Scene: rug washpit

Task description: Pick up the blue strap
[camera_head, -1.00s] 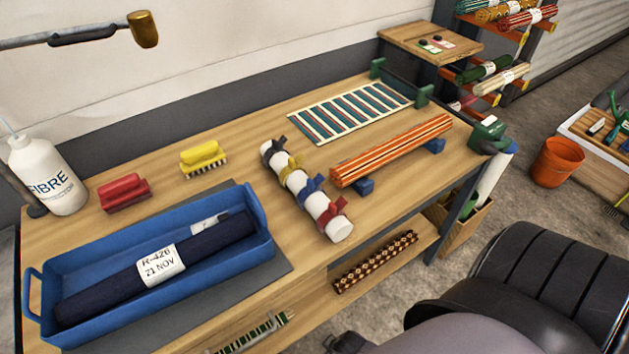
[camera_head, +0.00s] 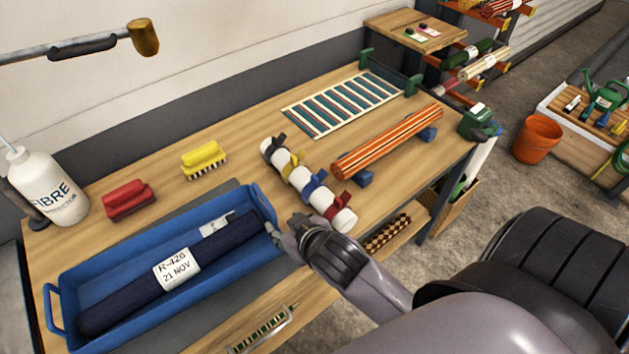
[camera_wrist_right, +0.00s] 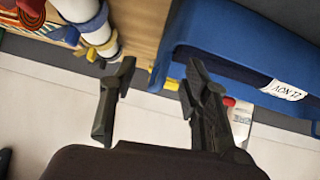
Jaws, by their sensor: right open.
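The blue strap (camera_head: 313,183) is tied around a white roll (camera_head: 328,207) lying on the workbench, between a yellow strap (camera_head: 291,166) and a red strap (camera_head: 335,206). In the right wrist view the blue strap (camera_wrist_right: 93,22) shows at the upper left. My right gripper (camera_head: 283,227) is open and empty, left of the roll's near end and by the right end of the blue tray. In the wrist view its two fingers (camera_wrist_right: 160,72) stand apart with nothing between them. It is clear of the strap. My left gripper is out of view.
The blue tray (camera_head: 140,251) holds a dark labelled rug roll (camera_head: 205,250). An orange striped roll (camera_head: 390,140) rests on blue blocks right of the white roll. Red (camera_head: 128,199) and yellow (camera_head: 204,158) brushes stand behind the tray. Bare bench lies left of the white roll.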

